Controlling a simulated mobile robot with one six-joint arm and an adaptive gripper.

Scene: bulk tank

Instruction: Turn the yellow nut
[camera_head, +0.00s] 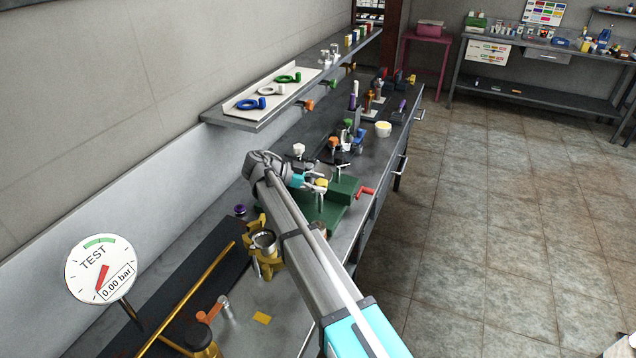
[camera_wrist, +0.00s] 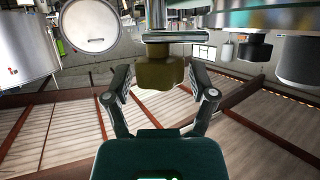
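The yellow nut (camera_wrist: 160,72) shows in the wrist view as a dull yellow-brown block on a metal stem. My gripper (camera_wrist: 162,90) is open, with one dark finger on each side of the nut and visible gaps between them. How far the fingers reach along the nut is hard to tell. In the head view the nut (camera_head: 321,184) is a small yellow spot above the green fixture (camera_head: 345,188) on the bench. My gripper (camera_head: 312,182) is close beside it there, with its fingers too small to make out.
A red handle (camera_head: 365,192) sticks out right of the green fixture. A yellow fixture with a metal cup (camera_head: 263,240) stands nearer on the bench. A gauge (camera_head: 100,270) reads 0.00 bar. A shelf (camera_head: 240,118) with coloured rings overhangs behind. The floor at right is clear.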

